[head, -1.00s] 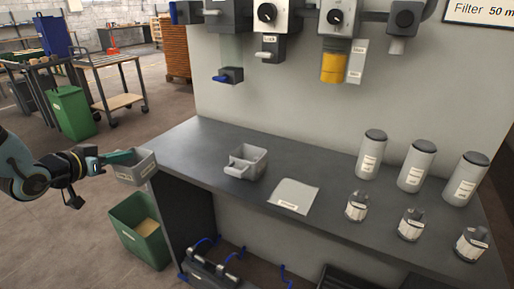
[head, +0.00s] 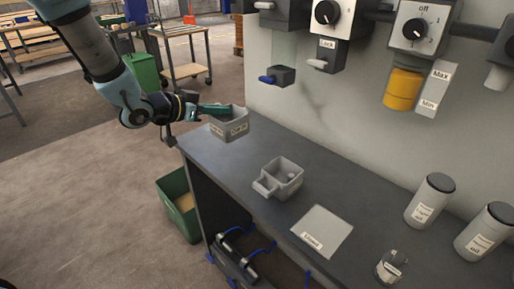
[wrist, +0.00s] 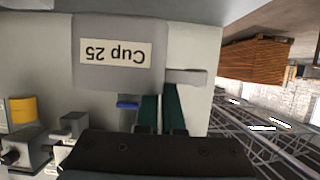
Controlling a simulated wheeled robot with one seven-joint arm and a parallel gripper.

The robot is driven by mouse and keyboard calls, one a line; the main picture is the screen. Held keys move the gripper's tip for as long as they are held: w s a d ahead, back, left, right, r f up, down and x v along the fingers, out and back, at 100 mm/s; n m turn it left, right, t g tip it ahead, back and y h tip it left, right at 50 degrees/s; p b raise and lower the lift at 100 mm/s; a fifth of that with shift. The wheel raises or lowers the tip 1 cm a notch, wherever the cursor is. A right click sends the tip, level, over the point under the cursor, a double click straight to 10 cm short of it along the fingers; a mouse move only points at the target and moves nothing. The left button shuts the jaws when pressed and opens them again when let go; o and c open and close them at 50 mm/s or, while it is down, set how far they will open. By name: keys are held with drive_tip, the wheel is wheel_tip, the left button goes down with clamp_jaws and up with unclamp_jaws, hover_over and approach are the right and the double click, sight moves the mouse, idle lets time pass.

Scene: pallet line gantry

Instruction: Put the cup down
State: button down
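The cup (head: 236,127) is a grey, square, open-topped box with a label. In the wrist view the cup (wrist: 88,77) fills the upper middle, and its label reads "Cup 25" upside down. My gripper (head: 216,109) has green fingers and is shut on the cup at its rim or handle side. The fingers also show in the wrist view (wrist: 160,108), close together against the cup. The cup appears over the far left end of the dark counter (head: 224,168). I cannot tell whether it touches the counter.
Grey cylinders (head: 430,200) and a small labelled jar (head: 391,267) stand at right. Dials and a yellow cylinder (head: 403,90) hang above. A green bin (head: 180,205) stands below left.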

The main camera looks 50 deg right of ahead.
wheel_tip(320, 180, down, 10)
drive_tip(key=shift+r+p, duration=0.15)
drive_tip(key=shift+p, duration=0.7)
drive_tip(key=shift+f, duration=0.2)
drive_tip(key=c, duration=1.1)
unclamp_jaws()
drive_tip(key=shift+o, duration=0.2)
drive_tip(key=shift+r, duration=0.2)
